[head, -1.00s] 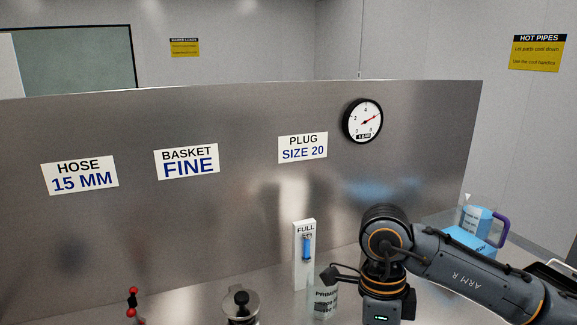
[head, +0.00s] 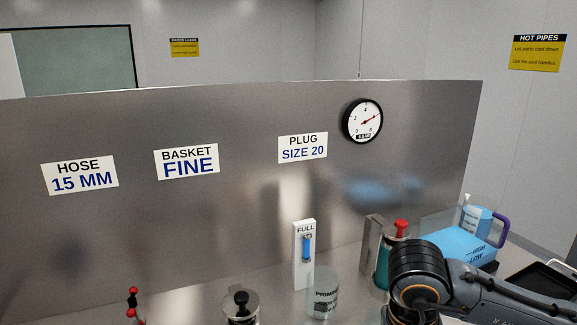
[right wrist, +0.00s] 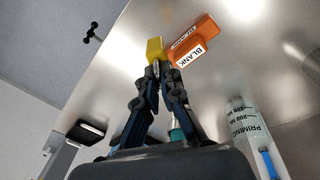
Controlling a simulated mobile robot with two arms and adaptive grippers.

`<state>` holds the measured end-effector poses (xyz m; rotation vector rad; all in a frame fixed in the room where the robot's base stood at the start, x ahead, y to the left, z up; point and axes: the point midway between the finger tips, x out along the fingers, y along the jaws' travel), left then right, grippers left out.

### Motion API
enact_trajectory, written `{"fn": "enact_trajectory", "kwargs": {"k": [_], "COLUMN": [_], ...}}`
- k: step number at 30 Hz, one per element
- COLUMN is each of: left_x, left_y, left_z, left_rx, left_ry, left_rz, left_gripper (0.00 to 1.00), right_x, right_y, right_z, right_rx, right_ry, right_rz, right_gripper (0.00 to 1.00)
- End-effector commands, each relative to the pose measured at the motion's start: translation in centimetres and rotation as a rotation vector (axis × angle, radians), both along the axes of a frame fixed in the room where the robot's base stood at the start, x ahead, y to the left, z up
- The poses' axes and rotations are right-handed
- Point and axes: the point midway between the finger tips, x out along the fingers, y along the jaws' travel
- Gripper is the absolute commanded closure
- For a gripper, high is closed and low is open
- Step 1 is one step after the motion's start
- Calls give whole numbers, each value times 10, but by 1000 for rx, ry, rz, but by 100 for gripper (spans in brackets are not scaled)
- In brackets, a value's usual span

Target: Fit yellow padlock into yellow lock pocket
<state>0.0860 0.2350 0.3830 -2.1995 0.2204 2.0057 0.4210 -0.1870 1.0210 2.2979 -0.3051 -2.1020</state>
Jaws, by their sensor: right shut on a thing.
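My right gripper (right wrist: 157,70) shows in the right wrist view. It is shut on a small yellow block, which looks like the yellow padlock (right wrist: 155,47); the fingers hide its lower part. An orange block labelled BLANK (right wrist: 190,52) is just right of the yellow one; I cannot tell whether they touch. In the head view only my right arm shows at the lower right, and its fingers are out of the picture. My left gripper is in neither view. I cannot make out the yellow lock pocket.
A teal canister with a red knob (head: 401,226) stands behind my right arm, beside a blue box (head: 452,247) and a jug (head: 478,222). A priming beaker (head: 324,297) and FULL gauge (head: 303,255) stand left of it. A steel panel (head: 230,220) closes the back.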

Motion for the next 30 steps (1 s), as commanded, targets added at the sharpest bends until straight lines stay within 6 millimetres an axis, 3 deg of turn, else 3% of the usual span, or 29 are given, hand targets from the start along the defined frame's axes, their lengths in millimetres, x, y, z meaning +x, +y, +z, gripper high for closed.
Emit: {"fn": "enact_trajectory", "kwargs": {"k": [6,16,30], "left_x": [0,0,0], "left_y": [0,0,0], "left_z": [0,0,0], "left_rx": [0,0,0], "left_ry": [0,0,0], "left_rz": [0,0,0], "left_gripper": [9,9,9], "right_x": [-4,-37,-40], "right_y": [-3,-4,-3], "right_z": [-5,-47,-50], "right_rx": [-2,-3,-2], "right_ry": [-1,-2,-3], "right_rz": [116,125,125], "right_gripper": [100,100,100]}}
